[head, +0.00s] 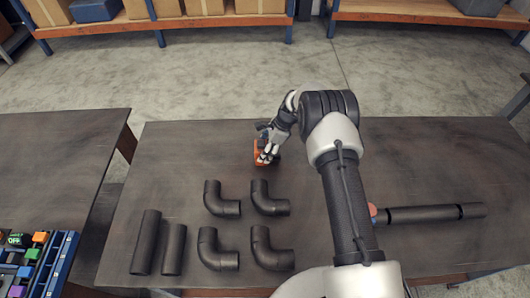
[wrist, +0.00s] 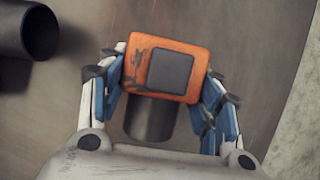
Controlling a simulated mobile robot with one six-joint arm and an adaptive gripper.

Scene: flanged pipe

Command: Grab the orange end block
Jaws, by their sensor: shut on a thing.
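The orange end block (wrist: 190,55) is a rounded orange block with a grey square on its face, scuffed on its left side. In the wrist view my gripper (wrist: 168,82) has a finger on each side of it and is shut on it. A dark cylindrical part (wrist: 150,118) shows just below the block, between the fingers; I cannot tell whether it is joined to it. In the head view the block (head: 262,153) shows as a small orange patch near the table's far edge, partly hidden by my gripper (head: 266,150).
Several dark pipe elbows (head: 222,199) and two short straight pipes (head: 146,242) lie on the dark table (head: 330,140) at the front left. A longer pipe (head: 425,214) lies at the right. A blue rack (head: 62,262) with coloured parts stands on the left table (head: 60,150).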

